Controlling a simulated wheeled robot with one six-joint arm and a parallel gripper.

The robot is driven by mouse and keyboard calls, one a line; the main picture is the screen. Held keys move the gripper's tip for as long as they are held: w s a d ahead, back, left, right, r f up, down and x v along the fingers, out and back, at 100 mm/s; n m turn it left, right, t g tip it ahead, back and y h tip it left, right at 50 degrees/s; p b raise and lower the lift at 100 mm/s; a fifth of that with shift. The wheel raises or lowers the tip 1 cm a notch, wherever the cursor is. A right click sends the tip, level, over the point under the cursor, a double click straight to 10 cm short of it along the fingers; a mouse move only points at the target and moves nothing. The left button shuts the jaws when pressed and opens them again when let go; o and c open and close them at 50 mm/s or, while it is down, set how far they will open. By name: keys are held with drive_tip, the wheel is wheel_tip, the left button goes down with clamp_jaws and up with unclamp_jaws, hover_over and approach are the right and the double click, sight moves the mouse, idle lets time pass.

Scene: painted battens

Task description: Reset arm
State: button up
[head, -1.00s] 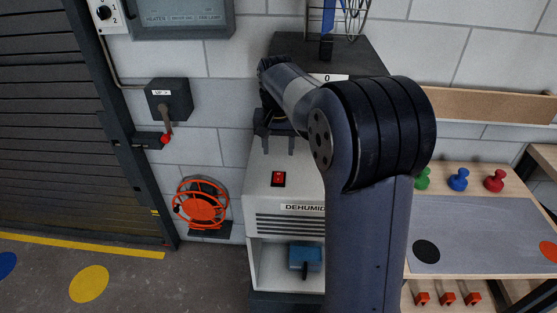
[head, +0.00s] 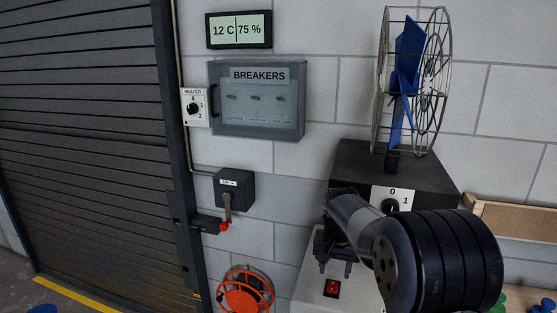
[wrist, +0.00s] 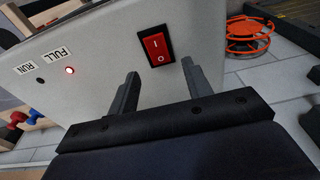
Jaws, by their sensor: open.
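My gripper (head: 335,268) is open and empty, hanging over the front top of the pale dehumidifier (head: 306,284) in the head view. In the wrist view my gripper's fingers (wrist: 160,72) stand apart, with the red rocker switch (wrist: 157,47) showing between and beyond them. The fingers look clear of the switch, though the exact gap cannot be told. The switch also shows just below the gripper in the head view (head: 332,288). My arm is bent and covers part of the dehumidifier.
A blue-bladed caged fan (head: 408,75) stands on a dark box with a dial (head: 391,206). On the wall are the breakers box (head: 258,100), a heater dial (head: 193,107) and a lever switch (head: 232,190). An orange reel (head: 244,293) hangs low. A red FULL light (wrist: 70,70) is lit.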

sight(333, 284)
drive_tip(key=f, duration=0.4)
drive_tip(key=shift+w+d+f, duration=0.1)
drive_tip(key=shift+w+f, duration=0.2)
drive_tip(key=shift+f, duration=0.1)
drive_tip(key=shift+b, duration=0.55)
drive_tip(key=shift+s+r+t+b, duration=0.15)
drive_tip(key=shift+r+t+b, duration=0.05)
drive_tip(key=shift+t+b, duration=0.2)
drive_tip(key=shift+r, duration=0.1)
drive_tip(key=shift+r+p, duration=0.1)
drive_tip(key=shift+p, duration=0.4)
